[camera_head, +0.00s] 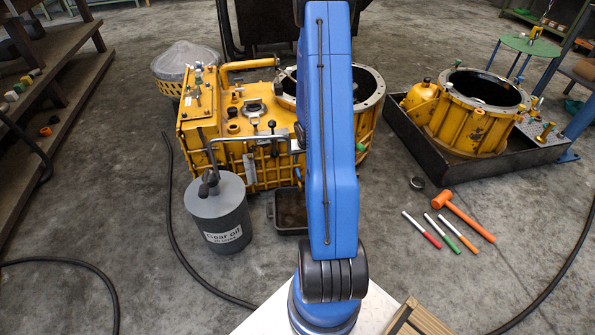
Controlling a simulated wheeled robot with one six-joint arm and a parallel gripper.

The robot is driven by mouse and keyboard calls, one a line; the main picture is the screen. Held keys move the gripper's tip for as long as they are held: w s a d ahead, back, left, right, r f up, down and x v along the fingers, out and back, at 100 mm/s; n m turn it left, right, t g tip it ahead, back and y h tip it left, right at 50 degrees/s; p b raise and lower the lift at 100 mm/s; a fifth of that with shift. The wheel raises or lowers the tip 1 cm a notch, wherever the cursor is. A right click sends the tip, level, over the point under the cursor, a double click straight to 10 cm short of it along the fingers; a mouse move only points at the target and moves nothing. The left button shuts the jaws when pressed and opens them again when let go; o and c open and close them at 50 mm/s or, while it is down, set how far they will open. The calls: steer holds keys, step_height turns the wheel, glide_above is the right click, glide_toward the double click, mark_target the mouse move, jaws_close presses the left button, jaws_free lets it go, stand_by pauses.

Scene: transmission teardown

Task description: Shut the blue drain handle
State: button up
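The yellow transmission housing (225,160) stands on the floor left of centre, with a large round open end at its right. A black drain pan (290,228) sits on the floor in front of the housing, partly behind my arm. My arm rises through the middle of the picture, and my gripper does not show.
A grey gear oil drum (222,222) stands front left. A second yellow housing (470,128) sits in a black tray (540,155) at right. An orange hammer (468,216) and several markers lie on the floor. Dark hoses cross the floor at left and right.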

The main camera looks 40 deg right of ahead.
mark_target(298, 172)
steer(key=x, duration=1.4)
steer(key=shift+w+f, duration=0.15)
steer(key=shift+f, duration=0.25)
jaws_close()
